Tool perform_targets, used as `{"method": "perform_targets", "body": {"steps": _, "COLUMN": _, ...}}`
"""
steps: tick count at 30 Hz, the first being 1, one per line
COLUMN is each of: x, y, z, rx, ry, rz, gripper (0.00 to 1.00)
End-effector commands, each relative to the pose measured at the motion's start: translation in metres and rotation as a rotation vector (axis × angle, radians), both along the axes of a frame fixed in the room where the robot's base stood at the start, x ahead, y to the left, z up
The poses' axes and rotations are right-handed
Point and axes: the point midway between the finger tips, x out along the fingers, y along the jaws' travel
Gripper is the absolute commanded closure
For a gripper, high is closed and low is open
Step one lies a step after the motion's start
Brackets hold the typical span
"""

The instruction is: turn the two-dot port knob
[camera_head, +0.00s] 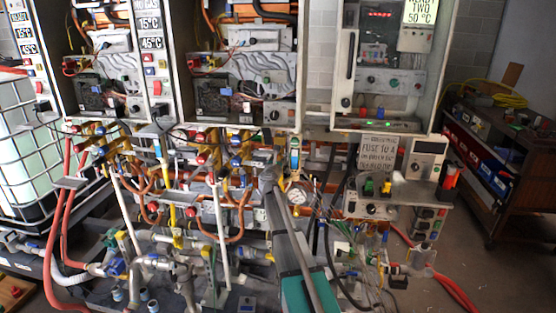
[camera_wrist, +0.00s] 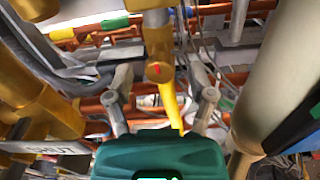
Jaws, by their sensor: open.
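My gripper (camera_wrist: 164,88) shows in the wrist view as two grey fingers spread apart in front of a teal body, with nothing held. A brass fitting (camera_wrist: 158,45) with a small red mark on its end lies between and beyond the fingers. A yellow strip (camera_wrist: 169,103) runs down from it between the fingers. In the head view my arm reaches up from the bottom to the pipework below the middle heater, left of a round gauge (camera_head: 298,193). I cannot make out two-dot markings, so I cannot tell which part is the port knob.
Brass fittings (camera_wrist: 50,105) crowd the left of the wrist view, and a thick pale pipe (camera_wrist: 268,75) stands close at right. Orange pipes (camera_wrist: 235,78) cross behind. In the head view, a caged white tank (camera_head: 25,140) stands left and a cart (camera_head: 490,160) right.

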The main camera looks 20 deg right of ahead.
Motion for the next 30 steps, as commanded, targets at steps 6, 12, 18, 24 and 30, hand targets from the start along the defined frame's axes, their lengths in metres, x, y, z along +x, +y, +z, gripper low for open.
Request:
{"method": "perform_targets", "body": {"steps": 6, "x": 0.0067, "y": -0.0047, "z": 0.0, "rx": 0.0, "ry": 0.0, "rz": 0.0, "gripper": 0.29}}
{"method": "perform_targets", "body": {"steps": 12, "x": 0.0065, "y": -0.0046, "z": 0.0, "rx": 0.0, "ry": 0.0, "rz": 0.0, "gripper": 0.29}}
{"method": "perform_targets", "body": {"steps": 18, "x": 0.0064, "y": -0.0044, "z": 0.0, "rx": 0.0, "ry": 0.0, "rz": 0.0, "gripper": 0.55}}
{"method": "perform_targets", "body": {"steps": 24, "x": 0.0066, "y": -0.0044, "z": 0.0, "rx": 0.0, "ry": 0.0, "rz": 0.0, "gripper": 0.93}}
{"method": "perform_targets", "body": {"steps": 30, "x": 0.0066, "y": -0.0044, "z": 0.0, "rx": -0.001, "ry": 0.001, "rz": 0.0, "gripper": 1.0}}
